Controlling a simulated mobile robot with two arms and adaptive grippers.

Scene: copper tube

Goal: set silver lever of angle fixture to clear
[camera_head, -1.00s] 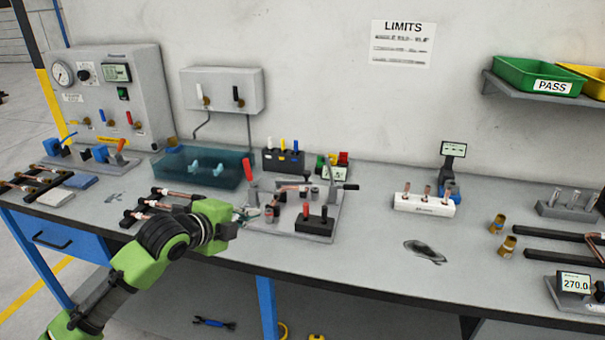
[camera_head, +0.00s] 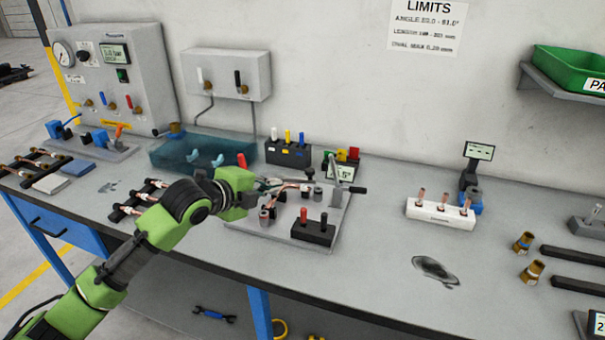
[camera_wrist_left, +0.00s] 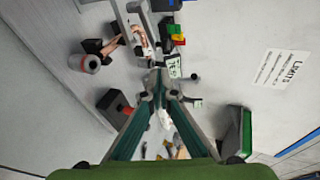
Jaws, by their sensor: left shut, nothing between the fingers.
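The angle fixture (camera_head: 270,233) is a grey plate on the bench in the head view, with posts, a bent copper tube (camera_head: 285,187) and a small display (camera_head: 346,173). A thin silver lever (camera_head: 335,168) stands tilted at its back right, near a black handle (camera_head: 356,190). My left gripper (camera_head: 270,184) is over the left part of the fixture, left of the silver lever and apart from it. In the left wrist view the fingers (camera_wrist_left: 158,95) converge and are shut with nothing held. The copper tube also shows there (camera_wrist_left: 137,35). My right gripper is in neither view.
A red-topped lever (camera_head: 241,160) stands just behind my left wrist. A black block with red and black knobs (camera_head: 313,231) sits at the fixture's front. A blue translucent bin (camera_head: 170,155) and black switch block (camera_head: 288,154) stand behind.

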